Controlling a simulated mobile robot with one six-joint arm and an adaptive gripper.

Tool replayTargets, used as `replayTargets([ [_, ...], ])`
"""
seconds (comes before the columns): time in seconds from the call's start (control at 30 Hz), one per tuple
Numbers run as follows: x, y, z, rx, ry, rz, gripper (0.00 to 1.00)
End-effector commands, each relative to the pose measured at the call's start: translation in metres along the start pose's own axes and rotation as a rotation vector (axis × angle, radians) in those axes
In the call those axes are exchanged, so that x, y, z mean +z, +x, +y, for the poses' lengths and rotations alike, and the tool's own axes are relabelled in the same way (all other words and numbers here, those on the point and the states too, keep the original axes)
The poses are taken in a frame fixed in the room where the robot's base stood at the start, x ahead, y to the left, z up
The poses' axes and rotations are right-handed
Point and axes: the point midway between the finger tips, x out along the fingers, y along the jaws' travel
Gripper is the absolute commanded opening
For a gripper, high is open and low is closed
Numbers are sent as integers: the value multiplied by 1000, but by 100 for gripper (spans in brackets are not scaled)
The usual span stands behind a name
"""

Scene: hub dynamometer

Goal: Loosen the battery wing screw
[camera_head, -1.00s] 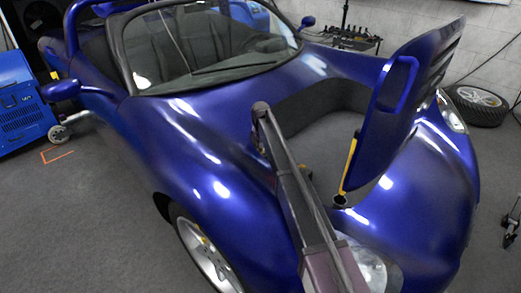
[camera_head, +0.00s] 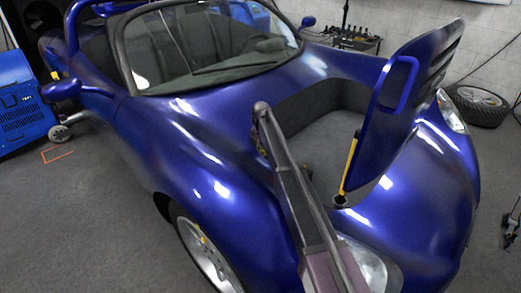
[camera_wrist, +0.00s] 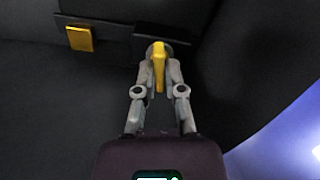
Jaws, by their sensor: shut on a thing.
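The battery wing screw (camera_wrist: 159,62) shows in the wrist view as a yellow piece at the upper middle, seated against a dark grey block. My gripper (camera_wrist: 159,78) is shut on it, with one grey finger on each side of the yellow part. Part of the screw is hidden by the fingers. In the head view my arm reaches over the front of the blue car into the open bay; my gripper and the screw are hidden there.
A yellow block (camera_wrist: 80,38) on a dark bracket sits left of the screw. The blue car (camera_head: 150,130) has its front lid (camera_head: 400,110) raised, with a yellow strut (camera_head: 349,165) beneath it. The bay walls are dark and close around my gripper.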

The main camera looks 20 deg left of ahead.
Motion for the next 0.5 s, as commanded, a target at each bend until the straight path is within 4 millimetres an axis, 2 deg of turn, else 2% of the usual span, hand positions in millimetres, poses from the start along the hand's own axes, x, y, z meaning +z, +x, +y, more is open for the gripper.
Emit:
replayTargets([
  [0.5,2,0,1,-1,-487,-3,0],
])
